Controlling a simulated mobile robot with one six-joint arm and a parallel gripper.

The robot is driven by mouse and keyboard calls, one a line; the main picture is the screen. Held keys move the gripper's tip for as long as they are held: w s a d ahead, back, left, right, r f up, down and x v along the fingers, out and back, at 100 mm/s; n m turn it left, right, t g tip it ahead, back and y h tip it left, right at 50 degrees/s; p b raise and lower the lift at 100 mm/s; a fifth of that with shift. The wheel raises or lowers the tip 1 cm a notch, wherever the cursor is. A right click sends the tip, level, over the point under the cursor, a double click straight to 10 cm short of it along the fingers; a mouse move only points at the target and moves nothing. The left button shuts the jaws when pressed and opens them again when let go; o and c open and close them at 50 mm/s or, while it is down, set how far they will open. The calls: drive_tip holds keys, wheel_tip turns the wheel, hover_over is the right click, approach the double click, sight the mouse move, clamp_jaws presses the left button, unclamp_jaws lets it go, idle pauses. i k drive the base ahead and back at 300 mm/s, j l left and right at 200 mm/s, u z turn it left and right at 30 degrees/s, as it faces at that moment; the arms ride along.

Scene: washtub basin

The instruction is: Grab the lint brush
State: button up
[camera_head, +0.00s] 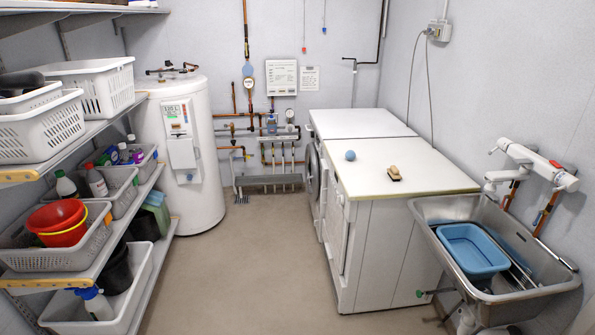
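A small brush-like block (394,173) with a tan and dark brown body lies on the pale top of the front white machine (430,180). It looks like the lint brush, but it is too small to make out its bristles. A small blue-grey ball (350,155) lies to its left on the same top, apart from it. My gripper is not in view, and nothing touches the brush.
A metal sink (440,210) holding a blue basin (473,247) stands at the right, under a white wall faucet (535,160). Shelves with white baskets (35,130) line the left. A white tank (205,140) stands at the back. The middle floor (260,265) is clear.

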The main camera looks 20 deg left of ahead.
sight(393, 173)
drive_tip(key=i+j+z, duration=0.75)
drive_tip(key=i+j, duration=0.25)
drive_tip(key=i+j+z, duration=0.25)
drive_tip(key=j, duration=0.2)
drive_tip(key=i+j+z, duration=0.25)
drive_tip(key=j, duration=0.2)
drive_tip(key=i+j+z, duration=0.25)
drive_tip(key=j, duration=0.3)
drive_tip(key=j+z, duration=0.25)
drive_tip(key=j, duration=0.25)
drive_tip(key=i+j+z, duration=0.2)
drive_tip(key=j, duration=0.4)
drive_tip(key=k+l, duration=0.05)
drive_tip(key=k, duration=0.05)
